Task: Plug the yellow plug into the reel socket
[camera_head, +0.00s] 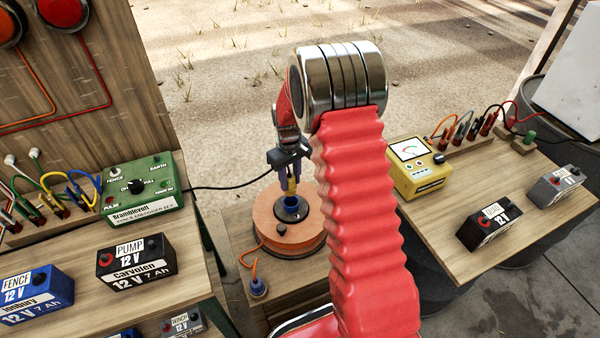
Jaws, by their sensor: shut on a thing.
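My gripper (290,168) points down over the reel and is shut on the yellow plug (291,186), of which only a small part shows below the dark fingers. The reel (264,214) is a round orange-brown drum with a dark hub, standing on a wooden surface. The blue reel socket (292,206) sits at the hub, right under the plug. The plug's lower end is close to the socket's mouth; I cannot tell whether it has entered. My red arm hides the right side of the reel.
A blue-grey plug (258,288) on an orange lead rests at the reel's front left. A green fence energiser (143,196) and batteries (136,262) stand on the left bench. A yellow meter (420,168) and more batteries (489,226) stand on the right bench.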

